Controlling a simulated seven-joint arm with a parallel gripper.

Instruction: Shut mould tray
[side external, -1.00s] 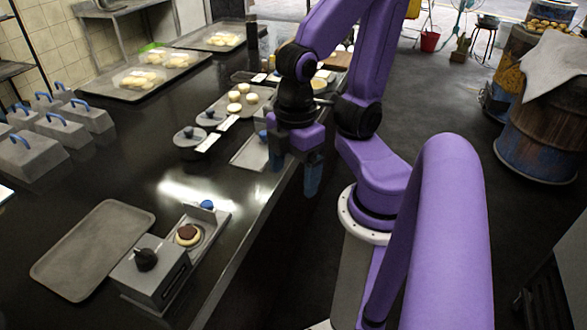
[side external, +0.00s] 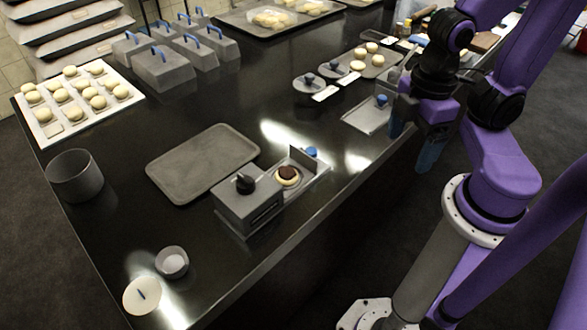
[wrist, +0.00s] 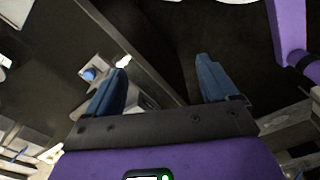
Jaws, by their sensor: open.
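The mould is a grey metal box (side external: 250,208) with a black knob on top, near the front edge of the dark counter. Its mould tray (side external: 318,170) stands drawn out at the box's right, holding a pale round piece with a dark brown top (side external: 288,174). A blue knob (side external: 311,152) is at the tray's far end. My gripper (side external: 411,148) is open and empty, pointing down by the counter edge, right of the tray and apart from it. In the wrist view my open fingers (wrist: 160,68) show nothing between them; a blue knob (wrist: 90,74) on a metal piece lies left of them.
A flat metal plate with a blue knob (side external: 370,115) lies beside my gripper. An empty grey tray (side external: 203,163) lies left of the mould. Round dark lids (side external: 308,84), lidded grey boxes (side external: 165,70) and a bun tray (side external: 75,100) stand farther off. The counter between tray and gripper is clear.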

